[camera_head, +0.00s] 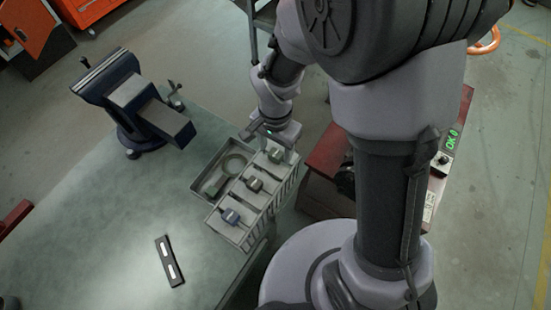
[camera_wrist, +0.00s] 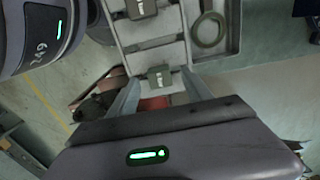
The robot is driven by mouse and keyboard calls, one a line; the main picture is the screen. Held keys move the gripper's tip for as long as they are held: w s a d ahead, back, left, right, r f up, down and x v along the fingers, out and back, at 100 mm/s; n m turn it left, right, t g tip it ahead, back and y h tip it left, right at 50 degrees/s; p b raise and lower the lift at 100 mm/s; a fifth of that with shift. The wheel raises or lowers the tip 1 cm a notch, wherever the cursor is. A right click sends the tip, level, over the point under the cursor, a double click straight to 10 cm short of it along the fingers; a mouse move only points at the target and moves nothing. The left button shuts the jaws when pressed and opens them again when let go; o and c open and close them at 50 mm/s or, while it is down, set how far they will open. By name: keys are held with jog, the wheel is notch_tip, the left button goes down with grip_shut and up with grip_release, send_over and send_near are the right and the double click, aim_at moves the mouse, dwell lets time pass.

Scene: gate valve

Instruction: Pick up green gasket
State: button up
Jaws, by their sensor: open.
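A thin grey-green ring, which looks like the green gasket (camera_head: 225,168), lies flat in the wide left compartment of a grey tray (camera_head: 241,234). It also shows at the upper right of the wrist view (camera_wrist: 209,46), clear of my fingers. My gripper (camera_head: 284,143) is over the tray's far right end, to the right of the ring. In the wrist view its fingers (camera_wrist: 160,84) are open, with a small dark labelled block (camera_wrist: 159,76) between them in the picture. I cannot tell whether they touch it.
Other labelled blocks (camera_head: 231,216) sit in the tray's right-hand slots. A darker green piece (camera_head: 214,187) lies near the ring. A blue vise (camera_head: 133,100) stands at the back left of the bench, and a black strip (camera_head: 169,261) lies in front. The bench's left middle is clear.

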jog(key=shift+f, duration=0.65)
jog(key=shift+r, duration=0.1)
grip_shut()
notch_tip(320, 180, up, 18)
jog(key=p, duration=0.5)
